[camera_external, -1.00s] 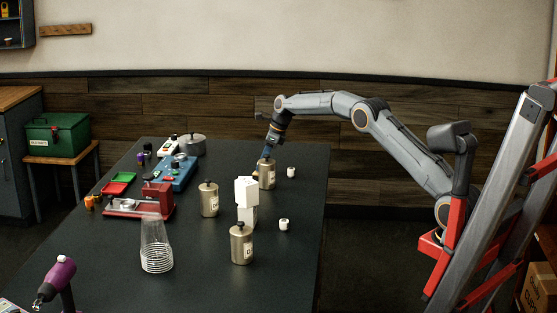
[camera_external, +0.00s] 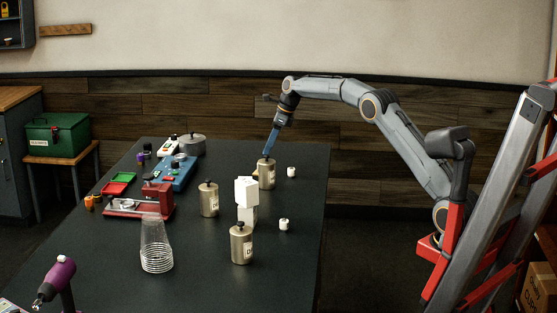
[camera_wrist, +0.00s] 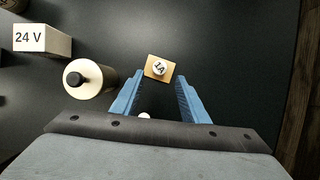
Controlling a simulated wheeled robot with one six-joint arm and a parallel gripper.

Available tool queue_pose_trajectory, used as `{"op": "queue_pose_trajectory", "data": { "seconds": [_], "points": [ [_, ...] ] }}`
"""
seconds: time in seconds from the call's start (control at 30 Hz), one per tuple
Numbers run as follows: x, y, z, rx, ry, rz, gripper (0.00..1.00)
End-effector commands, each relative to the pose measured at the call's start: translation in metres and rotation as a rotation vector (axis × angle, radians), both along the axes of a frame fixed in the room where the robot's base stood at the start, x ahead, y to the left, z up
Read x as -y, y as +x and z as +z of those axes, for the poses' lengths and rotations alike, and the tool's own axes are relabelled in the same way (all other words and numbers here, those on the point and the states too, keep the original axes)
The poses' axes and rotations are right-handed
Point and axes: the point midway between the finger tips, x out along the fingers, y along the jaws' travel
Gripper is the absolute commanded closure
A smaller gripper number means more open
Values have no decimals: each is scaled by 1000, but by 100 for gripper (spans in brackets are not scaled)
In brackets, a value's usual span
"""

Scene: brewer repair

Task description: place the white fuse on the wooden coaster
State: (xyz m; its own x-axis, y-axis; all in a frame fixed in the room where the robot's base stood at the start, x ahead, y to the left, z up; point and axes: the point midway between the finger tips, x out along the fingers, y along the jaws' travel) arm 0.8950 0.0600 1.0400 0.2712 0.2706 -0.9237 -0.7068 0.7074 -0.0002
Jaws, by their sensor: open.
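The wooden coaster (camera_wrist: 152,73) lies on the dark table in the wrist view. A white fuse (camera_wrist: 160,68), its top marked "1A", sits upright on it. In the outside view only a sliver of the coaster (camera_external: 255,173) shows behind a canister. My gripper (camera_wrist: 156,88) is open and empty, with its two blue fingers apart. The coaster and fuse appear beyond the fingertips, apart from them. In the outside view my gripper (camera_external: 267,155) points down above the coaster area, behind the canister.
A beige canister (camera_wrist: 90,79) with a black knob stands left of the coaster, beside a white "24 V" block (camera_wrist: 40,40). Another small white thing (camera_wrist: 144,115) is partly hidden by my gripper. Two white cylinders (camera_external: 291,172) (camera_external: 284,224) stand near the table's right edge.

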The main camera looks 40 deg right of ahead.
Motion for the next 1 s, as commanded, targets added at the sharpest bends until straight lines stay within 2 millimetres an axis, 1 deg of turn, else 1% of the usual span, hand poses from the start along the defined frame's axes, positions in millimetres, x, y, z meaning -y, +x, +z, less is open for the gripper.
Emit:
{"op": "queue_pose_trajectory", "data": {
  "seconds": [0.03, 0.1, 0.2, 0.3, 0.77, 0.87, 0.97, 1.0],
  "points": [
    [3, -2, 9, 3, 0, -1, 59],
    [5, -5, 19, 1, 0, 0, 59],
    [8, -8, 30, 1, 0, 0, 59],
    [10, -11, 36, 0, 0, 0, 59],
    [11, -12, 39, -1, -1, 0, 59],
    [13, -22, 43, 13, -29, 57, 59],
    [17, -41, 46, 37, -83, 171, 59],
    [18, -52, 47, 51, -110, 231, 59]
  ]
}}
